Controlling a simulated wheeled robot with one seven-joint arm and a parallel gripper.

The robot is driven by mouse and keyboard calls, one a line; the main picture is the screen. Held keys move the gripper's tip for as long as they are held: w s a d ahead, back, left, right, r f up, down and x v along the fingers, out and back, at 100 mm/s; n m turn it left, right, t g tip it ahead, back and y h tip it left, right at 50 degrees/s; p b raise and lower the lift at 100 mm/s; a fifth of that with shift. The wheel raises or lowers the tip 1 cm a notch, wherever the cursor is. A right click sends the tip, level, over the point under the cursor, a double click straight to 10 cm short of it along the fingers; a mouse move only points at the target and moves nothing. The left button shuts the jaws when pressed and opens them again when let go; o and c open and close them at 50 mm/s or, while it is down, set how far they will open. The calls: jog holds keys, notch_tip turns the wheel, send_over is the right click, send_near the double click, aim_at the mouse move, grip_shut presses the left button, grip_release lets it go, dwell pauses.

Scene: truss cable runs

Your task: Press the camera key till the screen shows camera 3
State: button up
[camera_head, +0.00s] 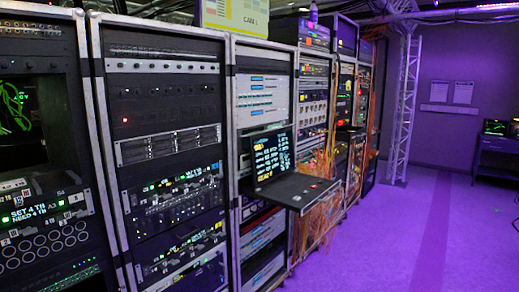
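A pale yellow and white screen or panel (235,15) stands on top of the middle rack, cut by the top edge of the picture. Its lettering seems to read "CAM 1", though the last character is small and unsure. A fold-out console screen (272,156) with lines of text is open on the middle rack. Its drawer (290,190) sticks out below, with a small red spot near its right end. I cannot tell which key is the camera key. My gripper is not in view.
Equipment racks (165,130) line the left and middle. The left rack's display (42,208) reads "SET 4 TB NEED 4 TB". Orange cables (318,215) hang beside the drawer. A truss upright (404,110) stands behind. A table (497,155) is at far right. The purple floor (400,240) is clear.

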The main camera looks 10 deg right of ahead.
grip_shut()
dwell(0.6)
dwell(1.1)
